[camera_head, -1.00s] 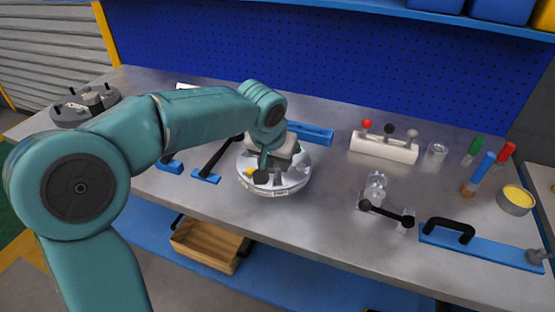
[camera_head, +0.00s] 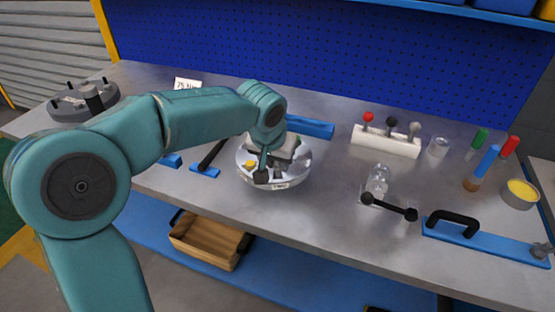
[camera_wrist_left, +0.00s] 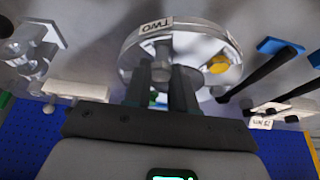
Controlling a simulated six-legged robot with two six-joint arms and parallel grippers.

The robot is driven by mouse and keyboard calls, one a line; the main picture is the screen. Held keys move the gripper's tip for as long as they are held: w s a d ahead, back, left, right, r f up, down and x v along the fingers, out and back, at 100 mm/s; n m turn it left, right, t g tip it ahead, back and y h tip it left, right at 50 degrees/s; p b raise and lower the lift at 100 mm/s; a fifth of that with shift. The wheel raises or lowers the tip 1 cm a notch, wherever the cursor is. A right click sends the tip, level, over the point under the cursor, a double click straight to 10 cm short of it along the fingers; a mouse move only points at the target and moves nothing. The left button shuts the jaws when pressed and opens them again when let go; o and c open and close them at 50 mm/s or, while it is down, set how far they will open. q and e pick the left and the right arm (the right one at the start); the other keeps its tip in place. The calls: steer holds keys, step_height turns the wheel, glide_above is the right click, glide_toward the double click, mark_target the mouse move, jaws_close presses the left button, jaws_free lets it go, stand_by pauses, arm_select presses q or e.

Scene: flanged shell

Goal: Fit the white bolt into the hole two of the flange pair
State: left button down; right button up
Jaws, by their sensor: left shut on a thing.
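The flange pair (camera_head: 302,172) is a round pale grey-white shell on the workbench. In the left wrist view, its rim (camera_wrist_left: 222,35) carries a label reading "TWO" (camera_wrist_left: 155,25) beside the fingers. My left gripper (camera_head: 263,172) is over the flange pair, its fingers reaching down to it. In the left wrist view, the dark fingers of the left gripper (camera_wrist_left: 163,80) are shut on a pale piece, seemingly the white bolt (camera_wrist_left: 161,62), near that label. Hole two is hidden, and I cannot tell whether the bolt is in it. The right gripper is out of view.
A white rack (camera_head: 386,142) with red, black and grey knobs stands behind right. A clear fixture with a black bar (camera_head: 390,206), a blue handled plate (camera_head: 485,243) and a yellow-filled cup (camera_head: 521,193) lie right. The blue pegboard (camera_head: 330,70) closes the back.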

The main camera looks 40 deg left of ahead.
arm_select(q)
steer(key=shift+f+b, duration=0.7)
steer(key=shift+f, duration=0.2)
steer(key=c, duration=0.8)
jaws_free()
steer(key=shift+c, duration=0.2)
steer(key=p+v, duration=0.2)
steer(key=v, duration=1.4)
steer(key=shift+r, duration=0.15)
steer(key=shift+s, duration=0.15)
